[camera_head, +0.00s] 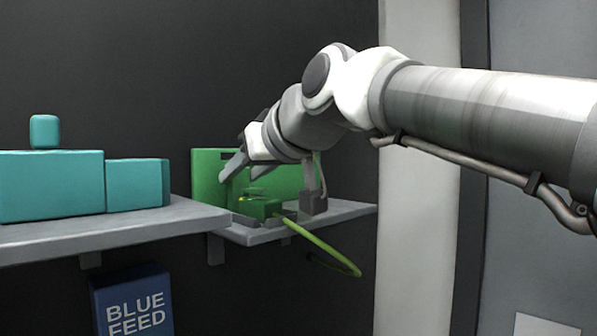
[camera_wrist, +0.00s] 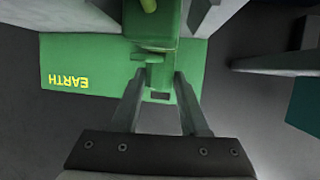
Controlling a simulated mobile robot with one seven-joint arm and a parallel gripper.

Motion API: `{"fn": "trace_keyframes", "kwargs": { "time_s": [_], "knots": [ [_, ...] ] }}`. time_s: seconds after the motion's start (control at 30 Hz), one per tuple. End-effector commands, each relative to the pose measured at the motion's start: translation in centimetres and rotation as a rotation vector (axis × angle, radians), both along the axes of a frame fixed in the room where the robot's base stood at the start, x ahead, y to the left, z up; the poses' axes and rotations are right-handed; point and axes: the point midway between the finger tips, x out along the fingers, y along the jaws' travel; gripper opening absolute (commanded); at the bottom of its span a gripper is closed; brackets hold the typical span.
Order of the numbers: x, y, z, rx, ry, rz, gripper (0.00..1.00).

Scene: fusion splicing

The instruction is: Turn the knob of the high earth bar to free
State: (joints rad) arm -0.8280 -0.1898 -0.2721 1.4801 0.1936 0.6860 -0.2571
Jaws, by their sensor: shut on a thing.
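The earth bar's green backplate (camera_head: 208,175) stands against the wall at the back of a small grey shelf. In the wrist view the green plate (camera_wrist: 110,62) carries yellow "EARTH" lettering, upside down. A green block (camera_head: 262,208) with a green cable sits in front of it. My gripper (camera_head: 245,180) points down at the bar from above. In the wrist view my gripper (camera_wrist: 160,74) has its two fingers on either side of a small green knob (camera_wrist: 152,58) and is shut on it. The fingertips partly hide the knob, and its setting cannot be read.
A larger grey shelf (camera_head: 110,233) at the left holds teal boxes (camera_head: 50,185). A blue box (camera_head: 132,300) marked "BLUE FEED" is below it. The green cable (camera_head: 325,252) loops off the small shelf's front edge. A pale post (camera_head: 418,230) stands at the right.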

Motion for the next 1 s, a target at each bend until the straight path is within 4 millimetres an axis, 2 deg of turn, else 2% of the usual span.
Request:
{"fn": "trace_keyframes", "kwargs": {
  "time_s": [1.0],
  "knots": [
    [1.3,-0.8,0.2,0.000,0.000,0.643,0.00]
  ]
}}
